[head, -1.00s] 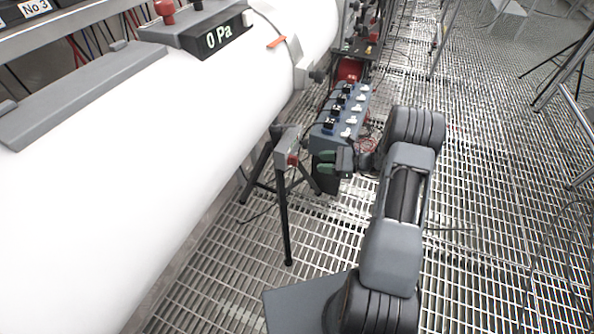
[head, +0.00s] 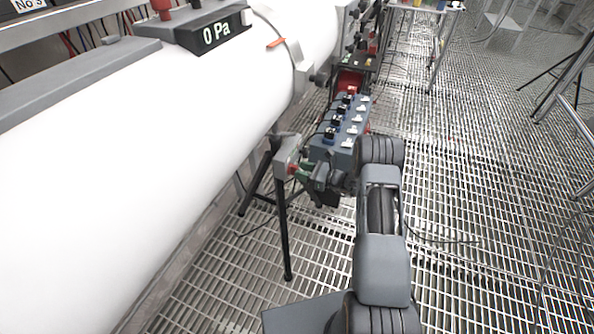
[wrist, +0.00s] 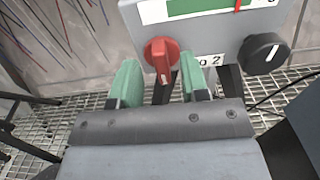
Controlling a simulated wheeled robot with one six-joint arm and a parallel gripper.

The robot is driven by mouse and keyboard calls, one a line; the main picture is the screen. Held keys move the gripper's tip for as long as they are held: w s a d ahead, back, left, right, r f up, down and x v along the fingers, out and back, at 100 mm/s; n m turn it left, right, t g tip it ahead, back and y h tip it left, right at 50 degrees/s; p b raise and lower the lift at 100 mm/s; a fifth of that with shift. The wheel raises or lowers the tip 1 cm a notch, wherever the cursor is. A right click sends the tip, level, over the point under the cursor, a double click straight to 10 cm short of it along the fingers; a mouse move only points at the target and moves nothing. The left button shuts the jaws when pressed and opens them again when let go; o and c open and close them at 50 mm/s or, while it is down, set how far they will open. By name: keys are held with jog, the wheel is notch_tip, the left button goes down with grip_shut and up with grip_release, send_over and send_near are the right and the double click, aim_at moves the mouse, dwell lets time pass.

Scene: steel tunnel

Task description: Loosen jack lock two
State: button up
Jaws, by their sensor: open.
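The grey control box (head: 287,150) of jack two stands on black legs beside the white tube. In the wrist view its front panel (wrist: 222,32) carries a red rotary knob (wrist: 162,58) with a white mark pointing down, and a partly covered label (wrist: 208,60) ending in "o 2". My gripper (wrist: 158,66) is open, with a green-padded finger on either side of the red knob, just below or in front of it. I cannot tell if either finger touches it. In the head view the red knob (head: 292,169) is small, with my gripper (head: 301,173) close by it.
A blue-grey box with switches (head: 341,128) stands just behind my wrist. The white tube (head: 190,120) borders the left; open grating (head: 470,200) lies right.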

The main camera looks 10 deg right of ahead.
jog(key=shift+x, duration=1.2)
jog(key=shift+c, duration=0.4)
grip_shut()
